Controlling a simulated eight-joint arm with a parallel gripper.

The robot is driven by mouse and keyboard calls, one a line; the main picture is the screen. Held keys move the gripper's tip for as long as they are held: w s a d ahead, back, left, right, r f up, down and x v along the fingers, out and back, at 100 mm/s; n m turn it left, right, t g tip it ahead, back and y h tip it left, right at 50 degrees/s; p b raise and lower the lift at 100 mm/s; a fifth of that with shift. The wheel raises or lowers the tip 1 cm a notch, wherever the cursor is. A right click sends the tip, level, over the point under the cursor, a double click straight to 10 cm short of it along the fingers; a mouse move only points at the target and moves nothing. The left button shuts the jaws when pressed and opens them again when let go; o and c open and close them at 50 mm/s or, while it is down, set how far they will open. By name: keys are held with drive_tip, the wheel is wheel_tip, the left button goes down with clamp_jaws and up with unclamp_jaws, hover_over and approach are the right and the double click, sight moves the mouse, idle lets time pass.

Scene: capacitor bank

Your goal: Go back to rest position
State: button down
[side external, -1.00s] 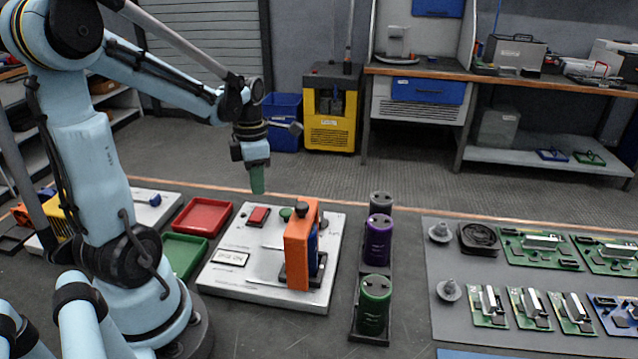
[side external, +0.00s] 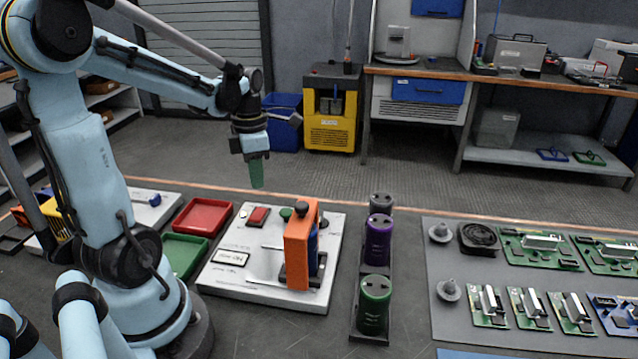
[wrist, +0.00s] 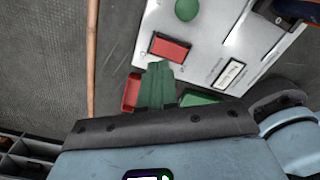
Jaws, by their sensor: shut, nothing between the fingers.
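My gripper (side external: 257,184) hangs in the air above the far left part of the white panel, with its green fingers pointing down. The fingers are together and hold nothing. In the wrist view the closed green fingers (wrist: 160,75) show in front of the panel's edge. The white panel (side external: 225,272) lies on the dark table and bears a red button (side external: 258,217), a green button (side external: 286,214), and an orange bracket (side external: 298,255) around a blue capacitor (side external: 312,250). The red button (wrist: 170,47) and green button (wrist: 187,9) also show in the wrist view.
A red tray (side external: 204,217) and a green tray (side external: 186,252) stand left of the panel. A rack with a purple capacitor (side external: 379,240) and a green capacitor (side external: 374,302) stands to its right. A grey mat (side external: 475,255) with circuit boards lies further right.

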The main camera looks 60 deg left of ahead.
drive_tip(key=shift+r, duration=1.15)
